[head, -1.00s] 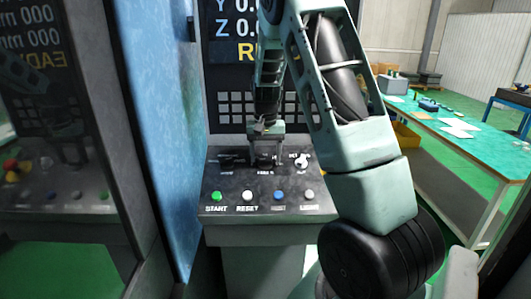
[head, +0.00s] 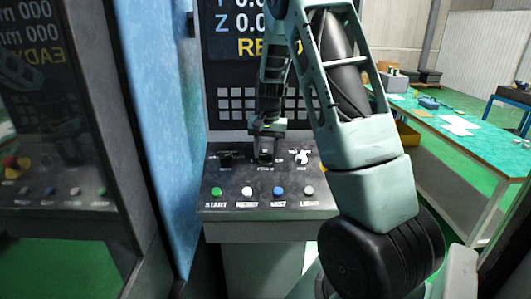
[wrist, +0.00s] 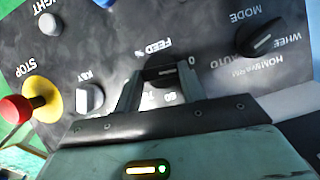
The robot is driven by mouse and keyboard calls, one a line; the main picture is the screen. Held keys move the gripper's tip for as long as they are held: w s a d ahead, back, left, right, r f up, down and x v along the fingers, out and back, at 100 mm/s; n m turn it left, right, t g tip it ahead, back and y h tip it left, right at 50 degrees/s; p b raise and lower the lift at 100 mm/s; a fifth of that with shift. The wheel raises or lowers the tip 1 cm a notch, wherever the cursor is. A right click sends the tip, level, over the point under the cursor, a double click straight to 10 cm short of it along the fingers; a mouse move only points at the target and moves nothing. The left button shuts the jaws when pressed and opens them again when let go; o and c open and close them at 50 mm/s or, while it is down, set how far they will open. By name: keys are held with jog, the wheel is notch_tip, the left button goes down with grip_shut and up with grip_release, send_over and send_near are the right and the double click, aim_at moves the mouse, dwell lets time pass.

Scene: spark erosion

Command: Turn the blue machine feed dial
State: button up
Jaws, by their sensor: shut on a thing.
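The feed dial (wrist: 165,80) is a dark knob on the sloping panel, under the label "FEED %" in the wrist view, where it appears upside down. My gripper (wrist: 160,88) is shut on it, with one finger on each side. In the head view my gripper (head: 266,156) points down at the middle of the panel's upper row, and its fingers hide the dial. The scale figures around the dial are partly covered by the fingers, so I cannot read its setting.
The black mode knob (head: 226,160) and the white key switch (head: 303,157) flank the dial. A red and yellow stop button (wrist: 22,105) lies beyond the key switch. Green (head: 216,191), white, blue and grey buttons line the front. A blue machine wall (head: 165,120) stands close on the left.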

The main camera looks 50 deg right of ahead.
jog(key=m+t+b, duration=0.1)
jog(key=m, duration=0.1)
jog(key=m+t+b, duration=0.1)
jog(key=m, duration=0.1)
jog(key=shift+s+d+f+y, duration=0.15)
jog(key=shift+s+y, duration=0.05)
jog(key=shift+y, duration=0.2)
jog(key=m+t+b, duration=0.1)
jog(key=m+b, duration=0.1)
jog(key=m, duration=0.1)
jog(key=shift+s+b, duration=0.15)
jog(key=shift+b, duration=0.2)
jog(key=m+t+b, duration=0.1)
jog(key=m, duration=0.1)
jog(key=m+t+b, duration=0.1)
jog(key=m+b, duration=0.1)
jog(key=m, duration=0.1)
jog(key=shift+s+f+t+h, duration=0.1)
jog(key=shift+s+t+h, duration=0.1)
jog(key=shift+t+h, duration=0.1)
jog(key=shift+s+m+t+h+b, duration=0.1)
jog(key=shift+m+t+h+b, duration=0.3)
jog(key=shift+m+b, duration=0.9)
jog(key=shift+m, duration=0.4)
jog(key=o, duration=1)
jog(key=shift+a, duration=0.2)
jog(key=p+v, duration=0.1)
jog(key=v, duration=1.6)
jog(key=shift+s, duration=0.25)
